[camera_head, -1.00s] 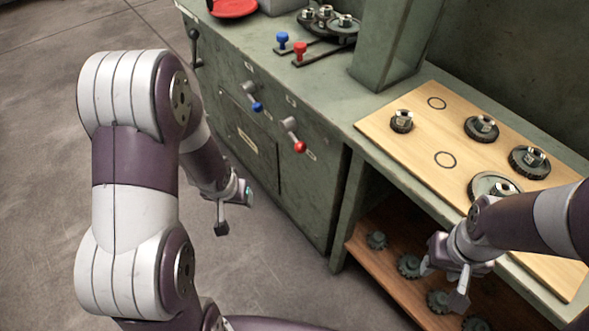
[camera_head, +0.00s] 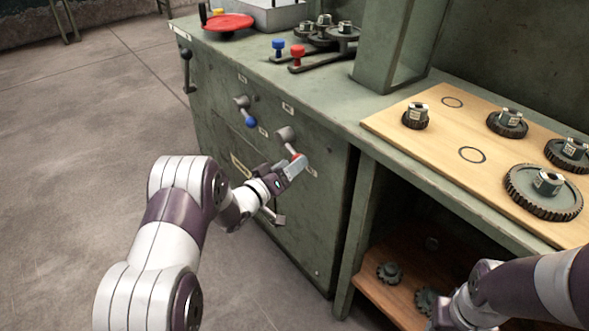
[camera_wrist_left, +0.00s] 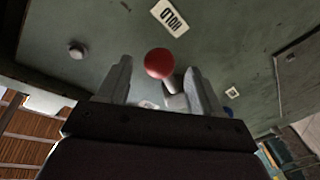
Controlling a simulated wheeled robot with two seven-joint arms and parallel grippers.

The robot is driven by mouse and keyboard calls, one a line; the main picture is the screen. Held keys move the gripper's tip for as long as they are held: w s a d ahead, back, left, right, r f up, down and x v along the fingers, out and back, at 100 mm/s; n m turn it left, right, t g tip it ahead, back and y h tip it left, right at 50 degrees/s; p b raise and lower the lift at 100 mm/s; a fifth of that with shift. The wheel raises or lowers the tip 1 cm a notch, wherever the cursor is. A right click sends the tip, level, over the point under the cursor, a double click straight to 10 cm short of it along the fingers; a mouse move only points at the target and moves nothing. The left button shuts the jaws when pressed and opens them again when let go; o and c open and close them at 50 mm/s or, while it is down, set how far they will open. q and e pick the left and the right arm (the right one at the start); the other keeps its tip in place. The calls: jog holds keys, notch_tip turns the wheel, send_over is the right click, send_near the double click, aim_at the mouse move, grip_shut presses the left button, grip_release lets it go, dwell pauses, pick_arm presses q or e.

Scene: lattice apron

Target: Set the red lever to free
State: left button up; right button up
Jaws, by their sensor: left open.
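The red lever sits on the green cabinet front. Its red ball (camera_head: 297,156) shows just past my left gripper (camera_head: 288,172) in the head view, and its grey hub (camera_head: 285,134) is above. In the left wrist view the red ball (camera_wrist_left: 160,63) lies between the two spread fingers of my left gripper (camera_wrist_left: 158,80), with a gap on each side. The lever points towards a white label (camera_wrist_left: 170,17) that seems to read HOLD. Another label (camera_wrist_left: 147,104) is partly hidden by the gripper. My right gripper (camera_head: 445,317) is at the bottom edge, its jaws unclear.
A blue-tipped lever (camera_head: 250,121) is left of the red one. On the bench top stand blue (camera_head: 278,45) and red (camera_head: 297,52) knobs and a red wheel (camera_head: 228,22). A wooden board (camera_head: 425,150) with gears is at right. Floor space left of the cabinet is clear.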

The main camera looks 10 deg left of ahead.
pick_arm(q)
jog(key=shift+x, duration=1.15)
grip_shut()
jog(key=shift+r+p, duration=0.25)
jog(key=shift+p, duration=0.05)
